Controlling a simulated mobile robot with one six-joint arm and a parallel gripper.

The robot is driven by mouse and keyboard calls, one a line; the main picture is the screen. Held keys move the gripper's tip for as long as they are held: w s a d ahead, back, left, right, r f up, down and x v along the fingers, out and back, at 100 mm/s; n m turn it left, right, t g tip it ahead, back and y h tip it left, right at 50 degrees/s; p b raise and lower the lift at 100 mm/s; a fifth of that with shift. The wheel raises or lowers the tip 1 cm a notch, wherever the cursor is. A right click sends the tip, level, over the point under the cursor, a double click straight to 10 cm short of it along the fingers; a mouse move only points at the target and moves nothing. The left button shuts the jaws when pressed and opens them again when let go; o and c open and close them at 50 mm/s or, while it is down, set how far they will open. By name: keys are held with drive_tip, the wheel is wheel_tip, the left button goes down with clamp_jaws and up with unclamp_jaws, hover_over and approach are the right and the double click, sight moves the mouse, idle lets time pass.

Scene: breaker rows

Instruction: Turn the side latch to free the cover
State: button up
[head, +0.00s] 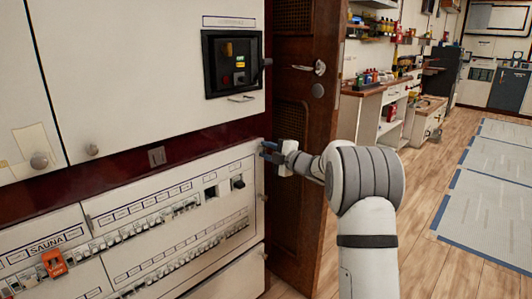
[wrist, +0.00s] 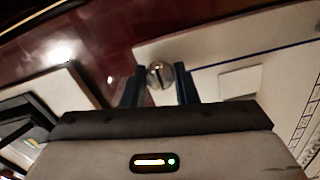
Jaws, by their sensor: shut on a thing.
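The white breaker cover (head: 246,161) fills the lower middle of the head view, with rows of breakers showing in it. A round silver latch with a slot across its face (wrist: 160,75) sits at the cover's corner (wrist: 215,55) in the wrist view. My gripper (head: 268,151) is at the cover's upper right edge in the head view. Its two dark blue fingers (wrist: 158,88) stand on either side of the latch and are shut on it. In the head view the gripper hides this latch.
A black switch unit with a handle (head: 233,64) is on the white door above. A brown wooden door (head: 300,190) stands close on the right, just behind my arm. Open wood floor (head: 412,255) lies to the right.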

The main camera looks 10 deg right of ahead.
drive_tip(key=shift+a+f, duration=0.1)
drive_tip(key=shift+a, duration=0.1)
drive_tip(key=o, duration=1)
drive_tip(key=shift+d, duration=0.1)
drive_tip(key=shift+s+d, duration=0.1)
drive_tip(key=p+v, duration=0.1)
drive_tip(key=v, duration=0.6)
drive_tip(key=shift+s+d+p, duration=0.15)
drive_tip(key=shift+s+p, duration=0.05)
drive_tip(key=shift+p, duration=0.2)
